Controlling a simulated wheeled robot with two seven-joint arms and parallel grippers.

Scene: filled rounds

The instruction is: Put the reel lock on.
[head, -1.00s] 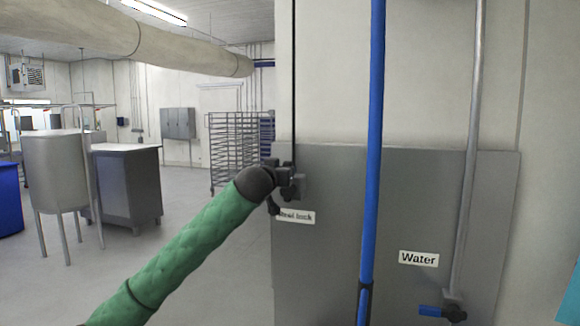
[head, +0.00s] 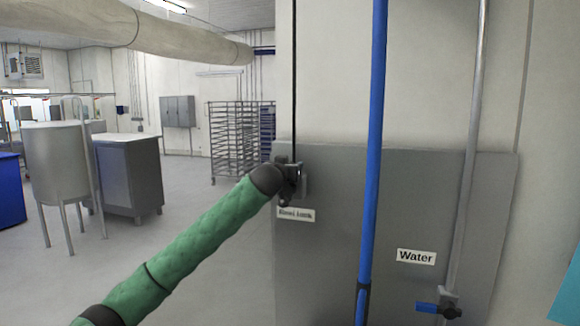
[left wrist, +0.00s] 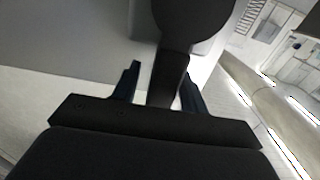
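The reel lock (head: 302,180) is a small dark fitting on a grey wall panel, above a white label reading "Reel lock" (head: 296,215). My left gripper (head: 288,182), at the end of the green-sleeved arm, is at the fitting and partly covers it. In the left wrist view, a dark lever (left wrist: 170,80) with a wide rounded head stands between the two fingers of my left gripper (left wrist: 160,88). A gap shows between the lever and the left finger, so the gripper looks open around it. My right gripper is not in view.
A blue vertical hose (head: 372,150) hangs in front of the panel (head: 410,200). Right of it are a "Water" label (head: 416,257), a grey pipe (head: 468,190) and a blue-handled valve (head: 440,307). A steel vat (head: 60,165), a cabinet (head: 128,175) and a rack (head: 235,140) stand left. Floor between is clear.

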